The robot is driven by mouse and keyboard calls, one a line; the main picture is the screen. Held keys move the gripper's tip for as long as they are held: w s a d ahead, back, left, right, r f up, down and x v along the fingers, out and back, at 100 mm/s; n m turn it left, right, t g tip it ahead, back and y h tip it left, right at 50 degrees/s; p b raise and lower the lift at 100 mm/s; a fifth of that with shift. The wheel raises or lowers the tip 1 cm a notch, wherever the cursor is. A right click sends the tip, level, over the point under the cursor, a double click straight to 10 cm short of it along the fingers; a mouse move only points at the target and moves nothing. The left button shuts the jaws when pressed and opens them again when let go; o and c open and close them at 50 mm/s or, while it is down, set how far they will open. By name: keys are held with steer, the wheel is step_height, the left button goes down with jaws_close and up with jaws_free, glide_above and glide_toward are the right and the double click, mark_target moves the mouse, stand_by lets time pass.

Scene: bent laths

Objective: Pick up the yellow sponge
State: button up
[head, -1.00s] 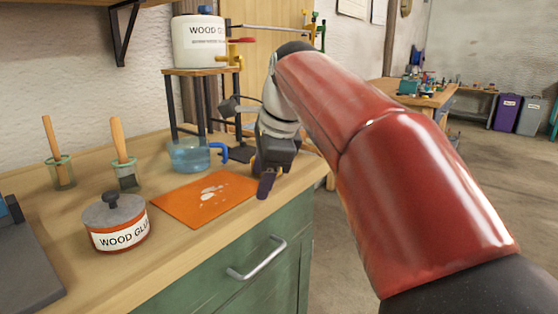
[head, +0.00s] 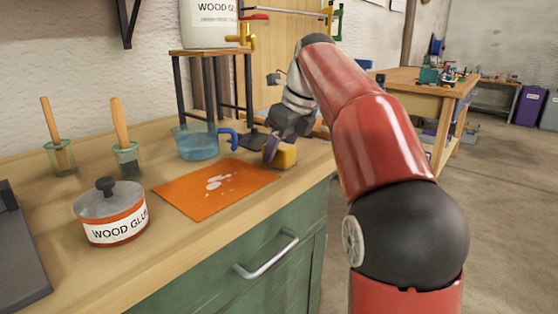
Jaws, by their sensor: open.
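The yellow sponge (head: 285,157) lies on the wooden worktop near its right end, just right of the orange mat. My gripper (head: 271,149) is at the sponge, with one purple-tipped finger visible at its left side. The gripper is open. The other finger is hidden, so I cannot tell whether the sponge sits between the fingers. The upper part of the sponge is covered by the gripper.
The orange mat (head: 207,193) with white spills lies left of the sponge. A blue jug (head: 196,145) stands behind it, by a metal stand (head: 180,88) holding a large glue container (head: 208,22). A wood glue pot (head: 111,214) and brushes in glasses stand left.

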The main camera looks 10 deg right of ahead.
steer(key=shift+w+a+f, duration=0.15)
steer(key=shift+f, duration=0.3)
steer(key=c, duration=0.8)
step_height(320, 180, up, 8)
steer(key=p, duration=0.2)
steer(key=shift+f+p, duration=0.15)
steer(key=shift+p, duration=0.25)
steer(key=shift+r, duration=1.15)
